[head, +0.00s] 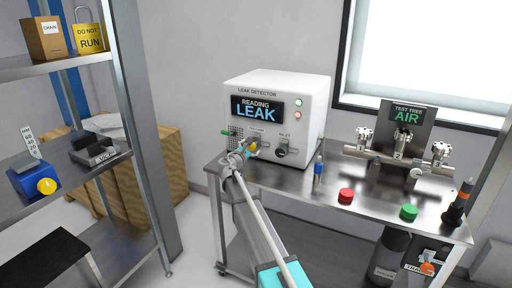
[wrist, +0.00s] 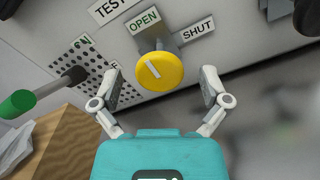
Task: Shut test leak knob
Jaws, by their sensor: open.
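The test leak knob (wrist: 160,72) is a round yellow knob with a white pointer mark, on the front face of the white leak detector (head: 277,103). The pointer leans up and left, toward the green OPEN label (wrist: 145,20); the SHUT label (wrist: 194,33) is to its right. In the head view the knob (head: 253,146) is partly hidden by my gripper (head: 243,148). In the wrist view my gripper (wrist: 160,90) is open, with one finger on each side of the knob and a gap on both sides. The detector's screen reads LEAK.
A green-tipped lever (wrist: 45,92) sticks out left of the knob. The INLET fitting (head: 284,150) is to the right. The steel cart (head: 330,190) carries a blue bottle (head: 318,178), red and green caps and the test tree (head: 402,130). A shelf (head: 60,67) stands at left.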

